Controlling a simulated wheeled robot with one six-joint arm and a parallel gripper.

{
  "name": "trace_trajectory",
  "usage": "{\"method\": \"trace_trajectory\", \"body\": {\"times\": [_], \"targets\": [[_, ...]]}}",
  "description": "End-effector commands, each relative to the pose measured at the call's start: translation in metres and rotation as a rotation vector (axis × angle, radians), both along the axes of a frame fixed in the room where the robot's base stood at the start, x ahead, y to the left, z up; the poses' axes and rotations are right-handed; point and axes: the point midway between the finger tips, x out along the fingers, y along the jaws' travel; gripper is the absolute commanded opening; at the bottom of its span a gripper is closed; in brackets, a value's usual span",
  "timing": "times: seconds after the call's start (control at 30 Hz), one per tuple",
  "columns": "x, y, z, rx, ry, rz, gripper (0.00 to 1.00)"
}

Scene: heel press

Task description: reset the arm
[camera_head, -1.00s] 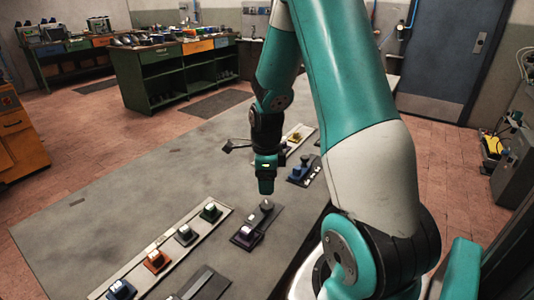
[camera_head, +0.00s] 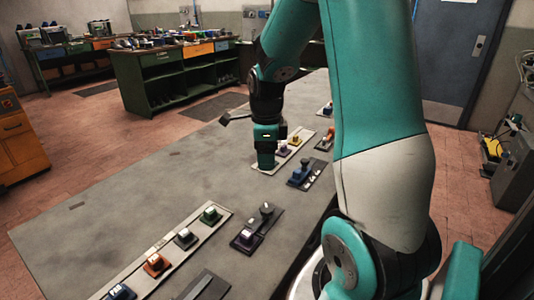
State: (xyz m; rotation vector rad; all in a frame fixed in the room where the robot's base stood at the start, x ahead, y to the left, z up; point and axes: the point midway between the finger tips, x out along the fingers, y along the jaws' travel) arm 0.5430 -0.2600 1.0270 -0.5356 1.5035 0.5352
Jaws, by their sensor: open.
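My arm reaches over the grey table (camera_head: 120,195) from the right. My gripper (camera_head: 265,163) points down above the far part of the table, near the left end of a light strip (camera_head: 262,168) with small coloured blocks on it. The gripper is open, though its finger gap is hard to make out at this size. I see nothing held in it.
A near light strip (camera_head: 150,250) carries several coloured blocks. A dark plate with a purple block (camera_head: 246,238) and a knobbed post lies beside it. A dark plate with a blue block (camera_head: 298,178) lies farther back. The table's left part is clear.

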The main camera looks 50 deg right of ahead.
Motion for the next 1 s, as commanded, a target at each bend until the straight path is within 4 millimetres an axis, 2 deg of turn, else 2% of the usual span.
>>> {"method": "trace_trajectory", "body": {"times": [0.43, 0.57, 0.67, 0.77, 0.8, 0.87, 0.9, 1.0], "targets": [[0.000, 0.001, 0.000, 0.001, -0.001, 0.004, 0.69], [0.003, 0.019, 0.007, 0.010, -0.017, 0.144, 0.69], [0.005, 0.059, 0.020, 0.032, -0.054, 0.452, 0.69], [-0.002, 0.116, 0.038, 0.056, -0.113, 0.905, 0.69], [-0.008, 0.139, 0.044, 0.064, -0.140, 1.102, 0.69], [-0.020, 0.173, 0.054, 0.072, -0.185, 1.398, 0.69], [-0.031, 0.193, 0.060, 0.075, -0.217, 1.594, 0.69], [-0.061, 0.240, 0.072, 0.074, -0.306, 2.068, 0.69]]}}
